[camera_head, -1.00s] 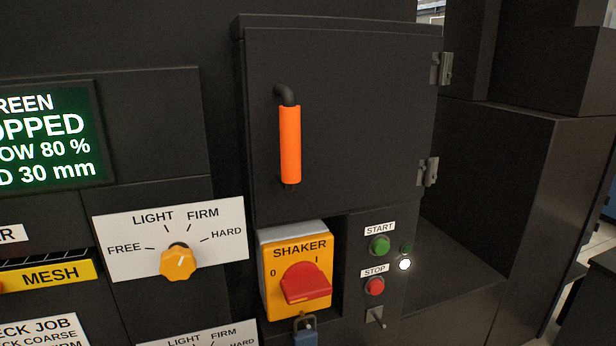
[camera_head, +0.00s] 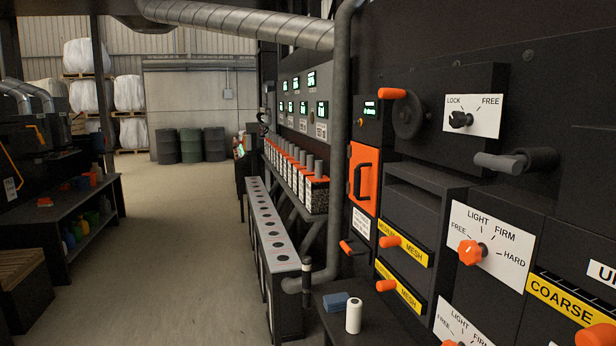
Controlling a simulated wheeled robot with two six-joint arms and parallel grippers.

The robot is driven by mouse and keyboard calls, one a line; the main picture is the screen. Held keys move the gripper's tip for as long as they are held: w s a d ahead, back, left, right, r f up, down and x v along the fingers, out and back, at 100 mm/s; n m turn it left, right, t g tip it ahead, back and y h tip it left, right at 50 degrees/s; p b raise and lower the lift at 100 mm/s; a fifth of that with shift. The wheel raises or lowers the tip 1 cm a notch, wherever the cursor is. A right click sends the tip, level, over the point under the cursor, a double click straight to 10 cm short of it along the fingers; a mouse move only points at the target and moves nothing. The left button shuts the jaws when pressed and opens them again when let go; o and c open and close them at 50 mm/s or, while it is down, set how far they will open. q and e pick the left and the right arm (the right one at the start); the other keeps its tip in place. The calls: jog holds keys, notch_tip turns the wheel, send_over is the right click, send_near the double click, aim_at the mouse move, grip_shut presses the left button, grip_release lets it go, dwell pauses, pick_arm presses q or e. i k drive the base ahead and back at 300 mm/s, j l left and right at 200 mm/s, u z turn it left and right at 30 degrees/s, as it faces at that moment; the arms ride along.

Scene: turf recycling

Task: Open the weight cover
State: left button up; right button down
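No part in view carries a readable "weight" label, so I cannot tell which one is the weight cover. An orange panel (camera_head: 371,157) with a black handle (camera_head: 361,182) stands upright on the machine, right of the grey vertical pipe, and looks shut. To its right, a black housing has a black handwheel (camera_head: 408,117) with an orange grip and a LOCK/FREE plate (camera_head: 472,115) with a black knob. Neither of my grippers is in view.
Yellow MESH drawers (camera_head: 404,244) with orange knobs and a LIGHT/FIRM dial plate (camera_head: 493,247) are on the near machine front. A white cylinder (camera_head: 353,315) and a blue block (camera_head: 335,302) rest on a low ledge. The concrete aisle (camera_head: 170,250) is clear; drums (camera_head: 191,145) stand at its end.

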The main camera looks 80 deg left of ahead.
aim_at(355, 177)
jog(key=j+u, duration=0.1)
jog(key=u, duration=2.25)
